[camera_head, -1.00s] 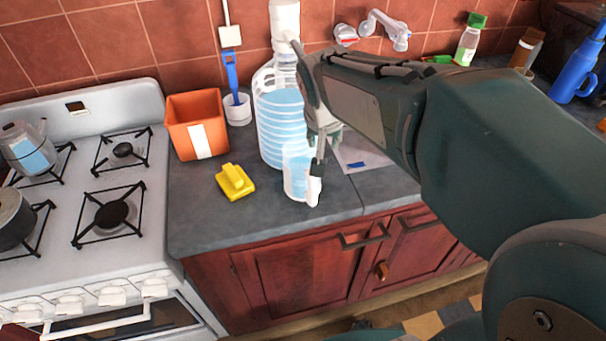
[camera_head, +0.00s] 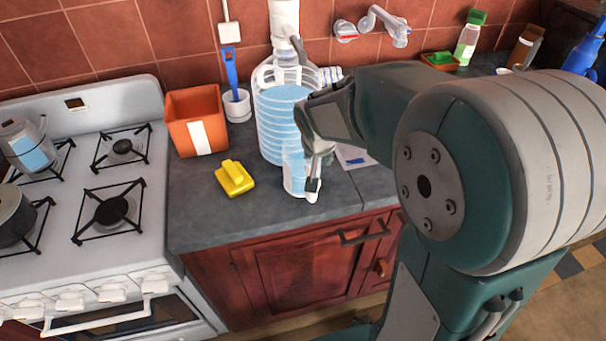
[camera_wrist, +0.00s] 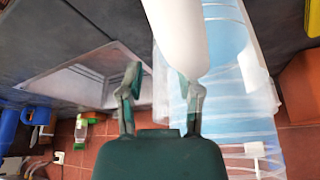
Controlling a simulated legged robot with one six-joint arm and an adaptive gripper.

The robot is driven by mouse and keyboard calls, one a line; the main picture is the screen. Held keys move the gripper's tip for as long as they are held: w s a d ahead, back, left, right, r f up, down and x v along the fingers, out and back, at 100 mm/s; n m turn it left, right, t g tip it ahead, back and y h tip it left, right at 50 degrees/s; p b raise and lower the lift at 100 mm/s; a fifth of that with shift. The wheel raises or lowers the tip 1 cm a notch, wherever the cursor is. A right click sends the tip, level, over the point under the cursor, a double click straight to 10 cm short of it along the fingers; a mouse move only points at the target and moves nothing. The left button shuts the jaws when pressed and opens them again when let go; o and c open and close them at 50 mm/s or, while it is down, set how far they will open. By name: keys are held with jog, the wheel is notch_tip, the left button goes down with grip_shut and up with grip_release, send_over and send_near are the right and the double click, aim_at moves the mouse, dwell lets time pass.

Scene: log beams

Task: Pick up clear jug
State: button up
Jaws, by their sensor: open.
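A small clear jug (camera_head: 294,178) stands upright on the grey counter, in front of the large clear water bottle (camera_head: 277,122) with light-blue bands. The jug's white handle is on its right side and shows large in the wrist view (camera_wrist: 177,35). My gripper (camera_head: 316,176) is at the handle side of the jug and partly hides it. In the wrist view my open gripper (camera_wrist: 162,82) has a dark finger on each side. The handle's rounded end lies close to the right finger; whether they touch I cannot tell.
An orange-red container (camera_head: 185,105) and a yellow sponge-like block (camera_head: 234,178) are left of the jug. A white stove (camera_head: 75,240) is farther left. A blue-handled brush (camera_head: 230,70) stands behind. Bare counter (camera_head: 215,225) lies in front on the left.

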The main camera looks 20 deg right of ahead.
jog(key=shift+f, duration=0.1)
jog(key=c, duration=0.6)
grip_shut()
